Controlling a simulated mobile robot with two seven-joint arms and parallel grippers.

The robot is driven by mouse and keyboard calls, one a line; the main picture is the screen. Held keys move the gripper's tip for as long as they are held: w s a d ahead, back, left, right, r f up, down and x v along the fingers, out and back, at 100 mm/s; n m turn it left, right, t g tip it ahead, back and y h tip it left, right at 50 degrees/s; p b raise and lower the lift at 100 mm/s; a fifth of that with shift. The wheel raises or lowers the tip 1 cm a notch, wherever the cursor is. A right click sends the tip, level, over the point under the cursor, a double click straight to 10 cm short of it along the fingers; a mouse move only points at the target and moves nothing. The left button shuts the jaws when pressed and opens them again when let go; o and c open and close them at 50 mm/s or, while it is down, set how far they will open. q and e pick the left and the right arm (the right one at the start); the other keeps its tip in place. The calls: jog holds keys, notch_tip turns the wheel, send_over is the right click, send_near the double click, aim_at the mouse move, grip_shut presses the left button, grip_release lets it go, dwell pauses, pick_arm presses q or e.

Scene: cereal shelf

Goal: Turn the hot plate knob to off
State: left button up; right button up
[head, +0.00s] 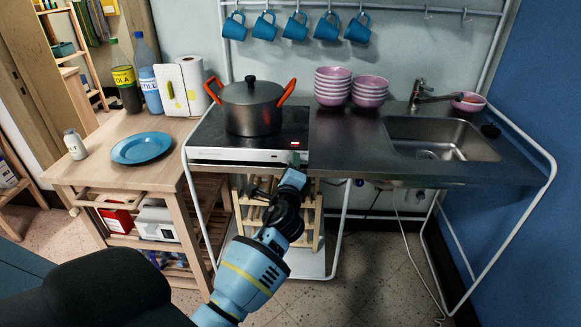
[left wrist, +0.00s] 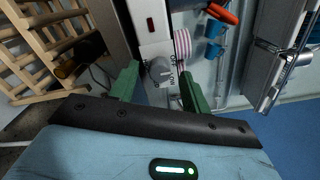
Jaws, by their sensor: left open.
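The hot plate (head: 222,155) stands on the counter's left end, with a grey pot (head: 252,112) with orange-red handles on it. A small red light (head: 295,143) shows at its right front corner. My left gripper (head: 295,160) is at the right end of the front panel and hides the knob in the head view. In the left wrist view the round grey knob (left wrist: 160,71) shows on the pale panel, with small lettering beside it. The open green fingers of my left gripper (left wrist: 160,86) lie either side of the knob, apart from it. The knob's setting is unclear. My right gripper is not in view.
A sink (head: 445,138) and stacked pink bowls (head: 333,87) are on the counter's right part. Blue mugs (head: 296,27) hang above. A wooden cart (head: 120,180) with a blue plate (head: 142,148) stands left. A wooden rack (left wrist: 45,45) is below the counter.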

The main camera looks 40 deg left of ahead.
pick_arm(q)
jog(key=v, duration=0.7)
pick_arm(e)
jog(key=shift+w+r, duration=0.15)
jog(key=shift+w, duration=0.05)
pick_arm(q)
jog(key=shift+s, duration=0.1)
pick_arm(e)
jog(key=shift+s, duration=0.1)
